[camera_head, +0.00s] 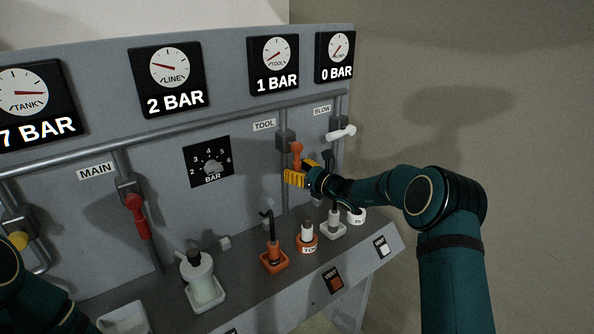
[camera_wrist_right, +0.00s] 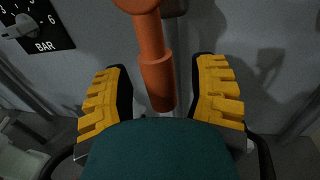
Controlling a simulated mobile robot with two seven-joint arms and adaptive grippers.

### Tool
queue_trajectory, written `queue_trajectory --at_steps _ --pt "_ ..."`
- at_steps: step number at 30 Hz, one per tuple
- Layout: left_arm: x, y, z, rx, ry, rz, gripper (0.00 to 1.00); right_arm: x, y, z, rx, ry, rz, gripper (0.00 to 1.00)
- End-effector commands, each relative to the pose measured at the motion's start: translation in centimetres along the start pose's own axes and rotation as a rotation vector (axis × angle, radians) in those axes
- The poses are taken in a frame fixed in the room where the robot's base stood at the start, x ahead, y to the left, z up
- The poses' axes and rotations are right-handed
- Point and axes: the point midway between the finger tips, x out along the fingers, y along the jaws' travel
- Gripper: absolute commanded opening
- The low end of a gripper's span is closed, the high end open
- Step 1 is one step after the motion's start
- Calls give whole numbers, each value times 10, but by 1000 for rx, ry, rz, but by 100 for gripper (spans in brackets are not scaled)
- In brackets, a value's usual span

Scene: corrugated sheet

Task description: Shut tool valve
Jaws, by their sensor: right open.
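The tool valve has an orange handle (camera_head: 297,149) on the pipe under the TOOL label (camera_head: 264,125). The handle hangs down, roughly along its vertical pipe. The TOOL gauge (camera_head: 274,60) reads 1 BAR. My right gripper (camera_head: 293,176) is at the handle's lower end. In the right wrist view the orange handle (camera_wrist_right: 158,75) reaches down between the two spread yellow fingers of the right gripper (camera_wrist_right: 162,100), with a gap on each side. My left arm shows only in part at the lower left; its gripper is out of view.
The white BLOW handle (camera_head: 341,133) points sideways close right of the tool valve. A red MAIN handle (camera_head: 138,215) and a BAR dial (camera_head: 209,163) are to the left. Several fittings, including an orange one (camera_head: 273,254), stand on the ledge below.

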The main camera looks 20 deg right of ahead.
Motion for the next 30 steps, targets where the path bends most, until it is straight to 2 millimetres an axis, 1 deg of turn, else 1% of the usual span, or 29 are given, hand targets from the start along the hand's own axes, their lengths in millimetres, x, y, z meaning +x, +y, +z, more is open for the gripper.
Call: queue_trajectory --at_steps 7,8,9,11,12,13,23,30 --pt "0 0 0 0 0 0 80 0 0 0 -1 0 0 58" --pt "0 0 0 0 0 0 80 0 0 0 0 0 0 53" --pt "0 0 0 0 0 0 80 0 0 0 -1 0 0 39" --pt "0 0 0 0 0 0 80 0 0 0 -1 0 0 18" --pt "0 0 0 0 0 0 80 0 0 0 -1 0 0 4" --pt "0 0 0 0 0 0 80 0 0 0 -1 0 0 0" --pt "1 0 0 0 0 0 80 0 2 0 23 -5 0 0" --pt "2 -1 1 1 -2 0 80 2 10 0 139 -29 0 0"
